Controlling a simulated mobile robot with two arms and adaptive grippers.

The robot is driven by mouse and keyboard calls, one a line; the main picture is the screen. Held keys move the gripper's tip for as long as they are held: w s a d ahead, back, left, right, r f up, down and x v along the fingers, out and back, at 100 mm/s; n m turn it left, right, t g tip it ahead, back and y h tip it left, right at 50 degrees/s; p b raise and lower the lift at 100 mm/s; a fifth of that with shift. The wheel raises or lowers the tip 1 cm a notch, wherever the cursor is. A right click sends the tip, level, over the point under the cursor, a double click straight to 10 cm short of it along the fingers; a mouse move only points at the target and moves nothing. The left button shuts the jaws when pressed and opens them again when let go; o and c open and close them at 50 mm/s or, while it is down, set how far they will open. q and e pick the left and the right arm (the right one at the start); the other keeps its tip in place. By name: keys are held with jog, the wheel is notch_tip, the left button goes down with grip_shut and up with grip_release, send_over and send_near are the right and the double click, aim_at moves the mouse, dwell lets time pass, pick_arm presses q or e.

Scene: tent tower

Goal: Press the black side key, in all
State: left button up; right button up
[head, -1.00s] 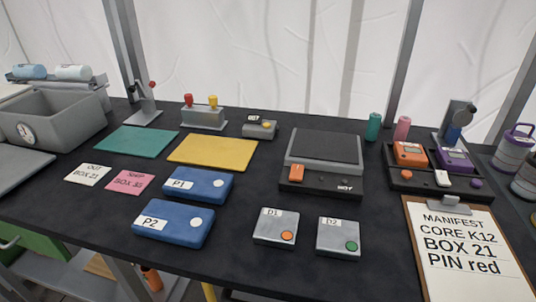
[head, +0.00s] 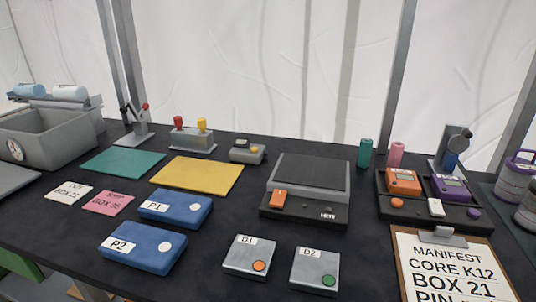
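No gripper of mine is in view. I cannot make out a black side key for certain on any device. A grey scale with a dark top plate (head: 311,171) stands mid-table, with an orange key (head: 279,199) on its dark front panel. Two grey boxes, D1 (head: 241,252) with an orange button and D2 (head: 307,268) with a green button, lie at the front. Their far sides are hidden.
Blue boxes P1 (head: 187,212) and P2 (head: 145,248), a green mat (head: 123,163) and a yellow mat (head: 197,175) lie left. A dark tray (head: 425,213) with orange and purple devices and a manifest clipboard (head: 398,262) are right. A grey bin (head: 60,139) is far left.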

pick_arm(q)
grip_shut()
dwell(1.1)
